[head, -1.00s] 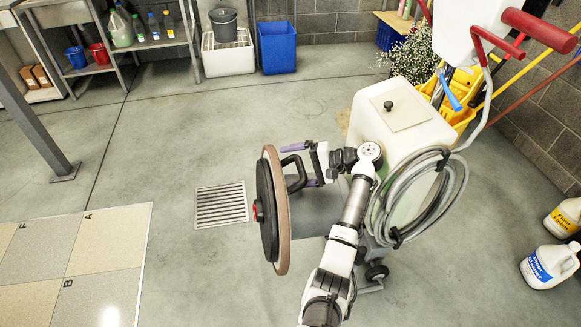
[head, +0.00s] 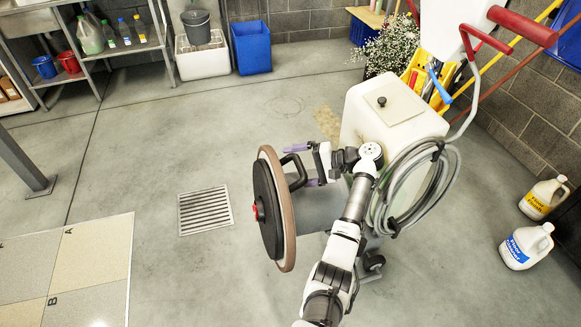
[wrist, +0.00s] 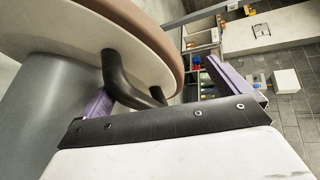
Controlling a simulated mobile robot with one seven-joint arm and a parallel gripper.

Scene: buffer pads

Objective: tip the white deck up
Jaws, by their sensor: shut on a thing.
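The floor machine's deck (head: 288,237) stands tipped up on edge, close to vertical. Its brown rim and dark pad face with a red hub (head: 256,212) show at left. In the wrist view the deck's white side (wrist: 75,28) fills the upper left, with a black bar handle (wrist: 118,75) on it. My gripper (head: 300,165), with purple fingers, is shut on this handle; its fingers also show in the wrist view (wrist: 165,92). The exact contact is partly hidden. The machine's cream tank (head: 372,135) stands upright just right of my gripper.
A coiled grey hose (head: 392,190) hangs on the machine beside my arm. A floor drain (head: 205,210) and tiled panel (head: 95,255) lie left. Two jugs, yellow-labelled (head: 543,198) and blue-labelled (head: 526,246), stand right. A blue bin (head: 250,47) is at the back. The floor between is clear.

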